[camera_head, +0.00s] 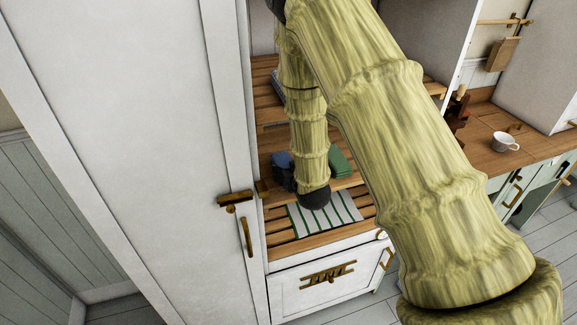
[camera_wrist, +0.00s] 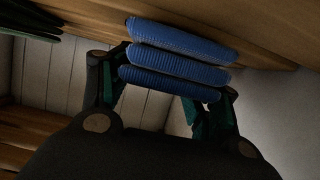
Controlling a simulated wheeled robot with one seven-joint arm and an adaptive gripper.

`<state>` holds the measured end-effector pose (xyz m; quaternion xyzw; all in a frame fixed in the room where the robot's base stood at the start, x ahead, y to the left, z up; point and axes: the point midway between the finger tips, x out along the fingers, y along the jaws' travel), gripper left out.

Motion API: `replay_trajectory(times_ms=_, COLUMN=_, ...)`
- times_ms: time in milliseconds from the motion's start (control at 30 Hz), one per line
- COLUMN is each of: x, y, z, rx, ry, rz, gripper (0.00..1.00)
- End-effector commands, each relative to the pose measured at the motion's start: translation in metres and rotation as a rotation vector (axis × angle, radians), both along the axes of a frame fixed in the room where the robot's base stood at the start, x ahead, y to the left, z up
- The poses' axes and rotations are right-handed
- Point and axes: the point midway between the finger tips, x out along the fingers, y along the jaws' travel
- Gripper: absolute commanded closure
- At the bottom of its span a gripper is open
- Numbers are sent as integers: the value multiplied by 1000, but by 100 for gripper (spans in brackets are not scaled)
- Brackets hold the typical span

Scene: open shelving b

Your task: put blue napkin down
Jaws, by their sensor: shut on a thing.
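The blue napkin (camera_wrist: 178,57) is a folded stack of ribbed blue layers, held between the fingers of my gripper (camera_wrist: 168,84) in the wrist view. My gripper is shut on it. One edge of the napkin lies close against a wooden shelf surface (camera_wrist: 262,42); I cannot tell if it touches. In the head view the blue napkin (camera_head: 282,159) shows at the left of my arm, over the slatted shelf, with my dark gripper (camera_head: 285,179) just in front. My arm hides part of both.
A folded green cloth (camera_head: 340,162) lies right of my arm on the shelf. A white and green striped cloth (camera_head: 341,208) lies on the slats in front. A tall white door (camera_head: 130,130) stands close at left. A white cup (camera_head: 505,141) stands on the right counter.

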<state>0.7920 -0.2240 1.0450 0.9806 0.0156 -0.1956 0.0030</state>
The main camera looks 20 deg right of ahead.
Motion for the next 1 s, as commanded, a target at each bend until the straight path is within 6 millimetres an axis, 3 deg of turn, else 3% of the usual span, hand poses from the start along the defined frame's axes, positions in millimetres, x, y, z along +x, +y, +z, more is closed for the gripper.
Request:
replay_trajectory(times_ms=567, x=0, y=0, z=-10, rx=0, ry=0, rz=0, gripper=65)
replay_trajectory(times_ms=600, x=0, y=0, z=-10, rx=0, ry=0, rz=0, gripper=36)
replay_trajectory(times_ms=733, x=0, y=0, z=-9, rx=-1, ry=0, rz=0, gripper=12)
replay_trajectory(times_ms=1000, x=0, y=0, z=-9, rx=0, ry=0, rz=1, gripper=12)
